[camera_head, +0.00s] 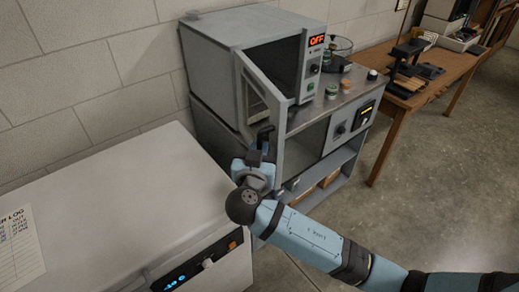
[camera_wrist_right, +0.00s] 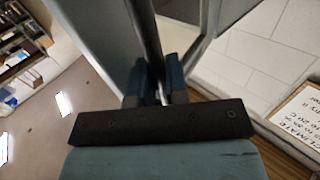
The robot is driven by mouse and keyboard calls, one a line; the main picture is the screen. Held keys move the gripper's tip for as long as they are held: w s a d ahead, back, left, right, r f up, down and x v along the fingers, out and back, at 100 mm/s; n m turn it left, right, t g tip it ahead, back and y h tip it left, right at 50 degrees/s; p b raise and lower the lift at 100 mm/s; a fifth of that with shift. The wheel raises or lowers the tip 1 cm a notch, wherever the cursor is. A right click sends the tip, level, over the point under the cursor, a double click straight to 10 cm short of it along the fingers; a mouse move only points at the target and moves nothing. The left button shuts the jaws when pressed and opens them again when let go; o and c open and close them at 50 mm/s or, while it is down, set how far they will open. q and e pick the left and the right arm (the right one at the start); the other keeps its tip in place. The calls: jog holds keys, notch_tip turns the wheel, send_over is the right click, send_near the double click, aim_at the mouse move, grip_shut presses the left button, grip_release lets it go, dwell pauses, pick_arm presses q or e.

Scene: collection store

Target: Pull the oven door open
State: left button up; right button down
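The oven (camera_head: 215,42) is a grey box with a red OFF display, on the metal cabinet. Its windowed door (camera_head: 254,98) stands partly open, swung out from the left side, and the dark interior (camera_head: 275,68) shows. My right gripper (camera_head: 262,146) is at the lower part of the door. In the right wrist view, the gripper's two fingers (camera_wrist_right: 156,78) sit close on either side of a dark bar, the door handle (camera_wrist_right: 147,35), and appear closed on it. The exact contact is partly hidden. My left gripper is not in view.
A pale cabinet (camera_head: 110,190) with a blue display stands in front at left. Jars and small items (camera_head: 333,90) stand on the metal top right of the oven. A wooden table (camera_head: 440,70) stands further right. The floor (camera_head: 440,190) at right is clear.

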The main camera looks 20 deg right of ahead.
aim_at(275, 152)
jog(key=shift+d+f+b, duration=0.15)
jog(key=shift+f+b, duration=0.1)
jog(key=shift+b, duration=0.2)
jog(key=d+y+b, duration=0.1)
jog(key=d+b, duration=0.1)
jog(key=d+n+t+y+b, duration=0.1)
jog(key=b, duration=0.1)
jog(key=shift+d+f, duration=0.15)
jog(key=shift+d, duration=0.2)
jog(key=d, duration=0.2)
jog(key=w+d+n+y, duration=0.1)
jog(key=d+y, duration=0.1)
jog(key=d, duration=0.1)
jog(key=shift+w+d+r+n+t, duration=0.15)
jog(key=shift+d+r+n+t, duration=0.15)
jog(key=shift+d+r+n, duration=0.1)
jog(key=c, duration=1.4)
grip_release()
